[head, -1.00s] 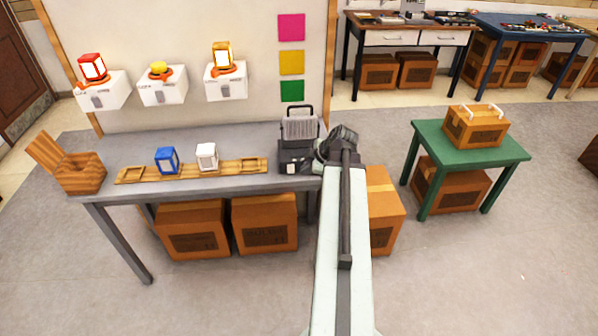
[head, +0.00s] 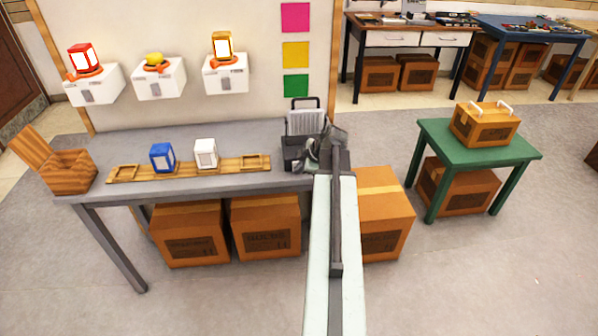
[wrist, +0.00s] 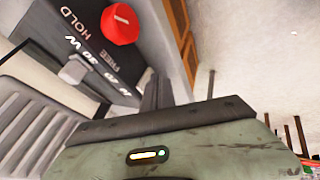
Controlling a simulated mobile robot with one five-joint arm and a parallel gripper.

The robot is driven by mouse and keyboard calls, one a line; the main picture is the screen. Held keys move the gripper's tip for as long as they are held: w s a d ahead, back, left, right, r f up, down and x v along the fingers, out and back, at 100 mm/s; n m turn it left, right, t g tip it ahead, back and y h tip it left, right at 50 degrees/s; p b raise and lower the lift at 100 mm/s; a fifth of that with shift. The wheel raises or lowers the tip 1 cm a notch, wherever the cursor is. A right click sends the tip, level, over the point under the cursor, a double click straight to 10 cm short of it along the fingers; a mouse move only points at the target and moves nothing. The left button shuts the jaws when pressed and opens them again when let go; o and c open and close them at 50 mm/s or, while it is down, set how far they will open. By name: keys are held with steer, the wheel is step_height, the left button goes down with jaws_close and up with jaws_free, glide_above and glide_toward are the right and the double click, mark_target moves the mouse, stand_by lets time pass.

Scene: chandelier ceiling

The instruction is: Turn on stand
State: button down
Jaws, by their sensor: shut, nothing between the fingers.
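The stand (head: 305,122), a dark box with a pale ribbed panel and a handle-like top, is at the right end of the grey table. In the wrist view its dark panel (wrist: 72,22) carries a red round knob (wrist: 120,25), the words HOLD and FREE, a "30 W" marking and a small grey switch lever (wrist: 74,70). My gripper (head: 312,155) is at the stand's right front in the head view, overlapping it. In the wrist view my gripper (wrist: 168,88) is shut and empty, below and right of the lever. I cannot tell whether it touches the stand.
The grey table (head: 230,136) also bears a wooden rail (head: 235,165) with a blue and a white lantern, and a wooden box (head: 68,172). Lit lanterns sit on white wall boxes. Cardboard boxes (head: 265,227) stand underneath.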

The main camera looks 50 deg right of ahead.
steer(key=shift+w+a+f+b, duration=0.2)
steer(key=shift+w+a+b, duration=0.15)
steer(key=shift+w+b, duration=0.05)
steer(key=shift+s+d+r, duration=0.1)
steer(key=shift+s+d, duration=0.1)
steer(key=shift+d, duration=0.1)
steer(key=shift+s+d, duration=0.2)
steer(key=shift+d, duration=0.1)
steer(key=shift+a+r+p, duration=0.1)
steer(key=shift+r+p, duration=0.8)
steer(key=shift+p, duration=0.05)
